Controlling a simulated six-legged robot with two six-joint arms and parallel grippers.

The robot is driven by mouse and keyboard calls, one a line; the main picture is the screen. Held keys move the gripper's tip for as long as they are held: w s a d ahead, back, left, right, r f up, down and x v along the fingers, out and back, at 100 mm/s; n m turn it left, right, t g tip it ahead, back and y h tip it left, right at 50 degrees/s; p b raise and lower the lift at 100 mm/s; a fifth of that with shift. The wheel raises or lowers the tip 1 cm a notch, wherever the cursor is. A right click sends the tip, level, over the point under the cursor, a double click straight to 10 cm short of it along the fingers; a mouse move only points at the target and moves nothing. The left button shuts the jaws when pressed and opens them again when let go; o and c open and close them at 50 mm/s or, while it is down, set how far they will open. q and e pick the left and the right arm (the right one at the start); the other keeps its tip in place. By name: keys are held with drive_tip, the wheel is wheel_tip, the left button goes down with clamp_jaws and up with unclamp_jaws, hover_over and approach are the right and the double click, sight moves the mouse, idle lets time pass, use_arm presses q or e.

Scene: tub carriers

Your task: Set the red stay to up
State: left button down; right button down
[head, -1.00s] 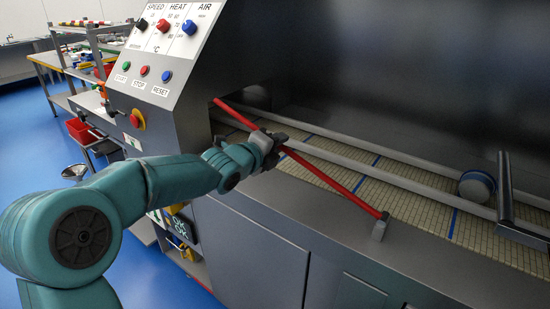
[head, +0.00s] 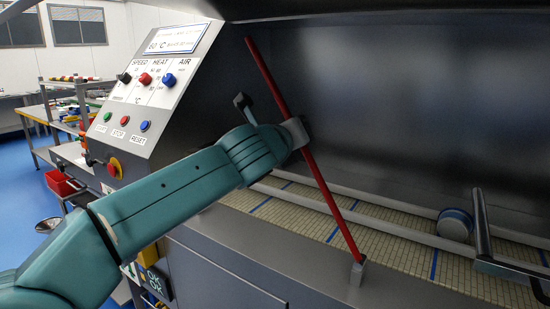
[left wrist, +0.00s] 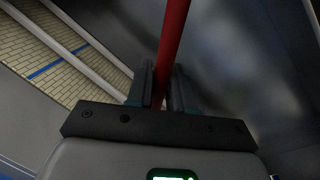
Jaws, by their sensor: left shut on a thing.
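The red stay (head: 330,199) is a long thin rod, hinged at its lower end in a grey bracket (head: 357,271) on the machine's front ledge. It stands steeply, leaning to the left, with its free top end near the raised dark hood. My left gripper (head: 297,132) is shut around the rod, a little above its middle. In the left wrist view the red stay (left wrist: 174,45) runs up between the two dark fingers (left wrist: 161,88). My right gripper is not in view.
A control panel (head: 150,85) with knobs and buttons stands left of the rod. The tiled conveyor belt (head: 400,245) with rails runs behind it. A blue-topped round part (head: 455,224) and a dark handle (head: 482,225) are at the right. The hood's edge (head: 330,12) is overhead.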

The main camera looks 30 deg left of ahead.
use_arm(q)
drive_tip(key=d+r+m+p, duration=0.1)
drive_tip(key=d+r+m, duration=0.1)
drive_tip(key=d, duration=0.6)
drive_tip(key=s+d+r+m+t+p, duration=0.1)
drive_tip(key=d+m, duration=0.3)
drive_tip(key=d, duration=0.5)
drive_tip(key=shift+s+d+r+y, duration=0.2)
drive_tip(key=shift+r+y, duration=0.2)
drive_tip(key=shift+r, duration=0.25)
drive_tip(key=c, duration=1.1)
unclamp_jaws()
drive_tip(key=shift+c, duration=0.2)
drive_tip(key=shift+w+a+r, duration=0.1)
